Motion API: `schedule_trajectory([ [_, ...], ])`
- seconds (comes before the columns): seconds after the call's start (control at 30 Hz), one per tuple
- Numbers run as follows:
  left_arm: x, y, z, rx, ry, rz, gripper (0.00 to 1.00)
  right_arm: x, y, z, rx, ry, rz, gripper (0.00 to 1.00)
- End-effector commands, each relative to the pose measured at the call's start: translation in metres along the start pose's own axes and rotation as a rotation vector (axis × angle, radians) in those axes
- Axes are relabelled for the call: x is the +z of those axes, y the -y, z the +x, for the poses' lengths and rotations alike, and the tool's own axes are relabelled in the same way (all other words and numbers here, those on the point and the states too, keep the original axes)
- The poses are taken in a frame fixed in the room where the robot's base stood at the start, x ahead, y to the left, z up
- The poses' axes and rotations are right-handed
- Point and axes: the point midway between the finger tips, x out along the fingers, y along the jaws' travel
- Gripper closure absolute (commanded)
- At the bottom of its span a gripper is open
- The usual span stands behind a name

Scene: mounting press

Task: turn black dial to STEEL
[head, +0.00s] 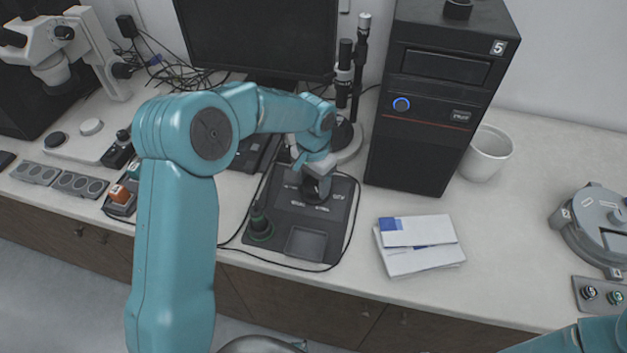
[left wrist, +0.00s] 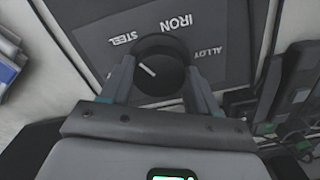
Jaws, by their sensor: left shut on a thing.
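The black dial (left wrist: 160,78) sits on a dark panel (left wrist: 90,25) with the labels STEEL (left wrist: 122,38), IRON (left wrist: 178,25) and ALLOY (left wrist: 207,55). Its white pointer line slants to the upper left, roughly toward STEEL. My left gripper (left wrist: 158,88) has a finger on each side of the dial and is shut on it. In the head view my left gripper (head: 317,180) is over the dark control box (head: 278,190), hiding most of the dial. My right gripper is out of view.
A cable runs around the box.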

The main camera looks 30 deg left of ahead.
Motion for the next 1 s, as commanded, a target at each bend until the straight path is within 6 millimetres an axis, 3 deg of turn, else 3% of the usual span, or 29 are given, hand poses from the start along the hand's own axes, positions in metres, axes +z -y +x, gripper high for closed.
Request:
schedule_trajectory([
  [0.33,-0.002,0.001,-0.003,-0.003,-0.009,-0.001,0.7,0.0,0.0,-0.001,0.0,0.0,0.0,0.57],
  [0.37,-0.002,0.001,-0.003,-0.003,-0.009,-0.001,0.3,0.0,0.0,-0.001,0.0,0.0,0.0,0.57],
  [0.4,-0.002,0.001,-0.003,-0.003,-0.009,-0.001,0.17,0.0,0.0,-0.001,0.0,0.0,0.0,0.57],
  [0.43,-0.002,0.001,-0.003,-0.003,-0.008,0.0,0.14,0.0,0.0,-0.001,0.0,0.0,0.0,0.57],
  [0.77,-0.001,0.001,-0.005,-0.002,-0.004,0.0,0.14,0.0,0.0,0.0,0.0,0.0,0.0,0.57],
  [0.87,-0.002,0.0,-0.017,-0.002,-0.007,0.0,0.14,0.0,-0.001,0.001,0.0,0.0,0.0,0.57],
  [1.0,-0.002,0.001,-0.049,-0.003,-0.01,0.0,0.14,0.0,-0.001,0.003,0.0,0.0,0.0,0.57],
])
